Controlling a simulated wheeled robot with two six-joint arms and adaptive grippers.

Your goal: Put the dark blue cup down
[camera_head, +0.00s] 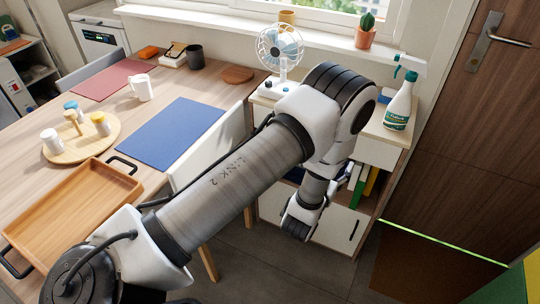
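A large arm of mine comes in from the lower left and crosses the middle of the picture. My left gripper (297,228) hangs at its end, low in front of the small white cabinet. Its fingers are dark and partly turned away, so I cannot tell whether they are open or hold something. I see no clearly dark blue cup. A dark cup (195,57), nearly black, stands upright at the far side of the wooden table (148,185), well away from the gripper. My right gripper is not in view.
A blue mat (180,132), a white mug (142,87), a wooden tray (72,210) and a round board (82,140) with shakers are on the table. The cabinet (327,224) carries a fan (280,48) and a spray bottle (400,103). The mat is bare.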

